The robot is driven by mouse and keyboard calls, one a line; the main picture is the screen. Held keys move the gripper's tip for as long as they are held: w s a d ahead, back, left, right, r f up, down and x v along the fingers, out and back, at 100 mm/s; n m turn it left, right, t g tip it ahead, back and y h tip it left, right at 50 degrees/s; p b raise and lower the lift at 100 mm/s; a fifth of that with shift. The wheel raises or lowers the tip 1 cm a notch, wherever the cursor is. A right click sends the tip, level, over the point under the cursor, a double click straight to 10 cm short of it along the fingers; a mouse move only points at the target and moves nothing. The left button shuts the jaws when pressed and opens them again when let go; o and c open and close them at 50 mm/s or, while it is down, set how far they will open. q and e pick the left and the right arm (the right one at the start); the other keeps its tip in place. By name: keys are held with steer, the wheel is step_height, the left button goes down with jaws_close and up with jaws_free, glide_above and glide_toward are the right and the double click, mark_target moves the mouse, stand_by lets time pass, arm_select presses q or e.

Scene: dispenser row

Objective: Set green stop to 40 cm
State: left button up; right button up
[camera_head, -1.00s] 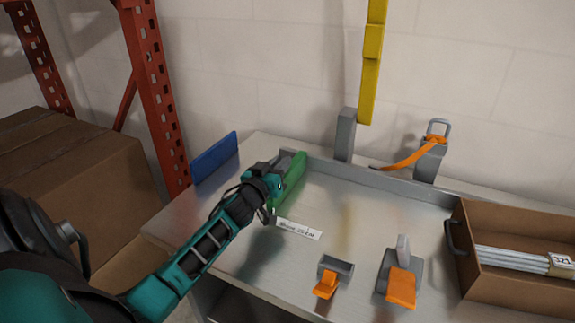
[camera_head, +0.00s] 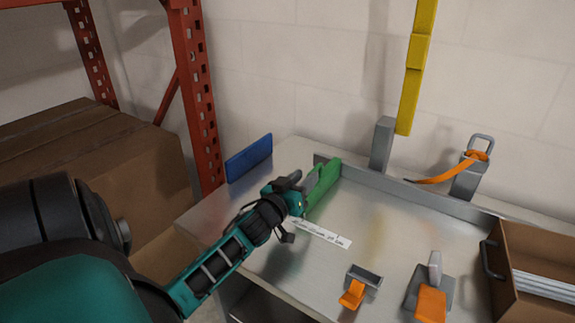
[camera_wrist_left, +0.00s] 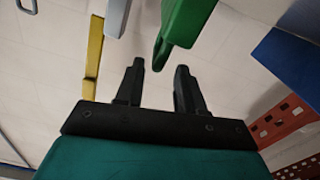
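The green stop (camera_head: 323,188) is a long upright plate at the left end of the metal fence (camera_head: 420,193) on the bench. A white label strip (camera_head: 321,234) with small dark print lies on the bench just in front of it; I cannot read the print surely. My left gripper (camera_head: 294,190) is just left of the stop. In the left wrist view my left gripper (camera_wrist_left: 160,66) has its two fingers apart with nothing between them. The green stop (camera_wrist_left: 186,24) shows beyond the fingertips there. My right gripper is not in view.
A blue panel (camera_head: 249,158) stands at the bench's left back edge. A grey post (camera_head: 382,146) and a yellow bar (camera_head: 416,68) are behind the fence. Two orange-levered clamps (camera_head: 353,293) (camera_head: 431,303) sit in front. A brown box (camera_head: 545,255) is at right. The middle is clear.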

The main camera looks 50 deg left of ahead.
arm_select(q)
steer(key=v, duration=0.8)
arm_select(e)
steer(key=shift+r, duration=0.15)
arm_select(q)
steer(key=shift+w+a, duration=0.1)
